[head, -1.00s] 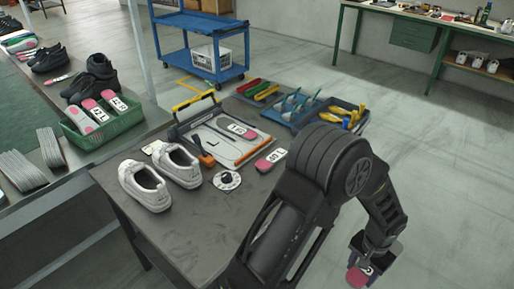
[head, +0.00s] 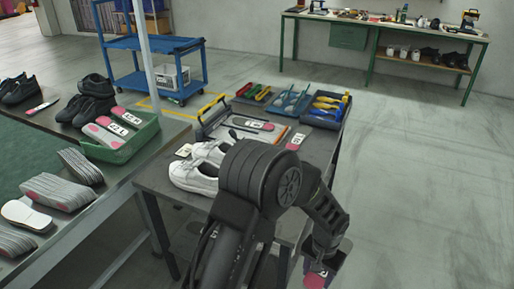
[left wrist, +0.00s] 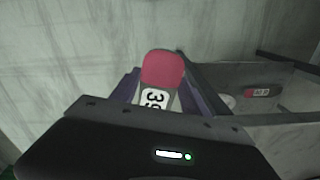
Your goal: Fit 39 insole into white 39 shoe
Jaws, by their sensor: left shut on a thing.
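My left gripper (head: 328,258) is shut on an insole with a dark pink end (head: 315,280), low at the right of the work table in the head view. In the left wrist view the insole (left wrist: 162,70) sticks out between the fingers, with a label reading 39, partly covered by the gripper body. A pair of white shoes stands on the table, the near one (head: 192,176) and the far one (head: 211,151); my arm hides part of them. No size marking is readable on the shoes. My right gripper is not in view.
A side table at left holds a green crate (head: 142,137) and insole stacks (head: 62,190). The floor at right (head: 430,180) is clear.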

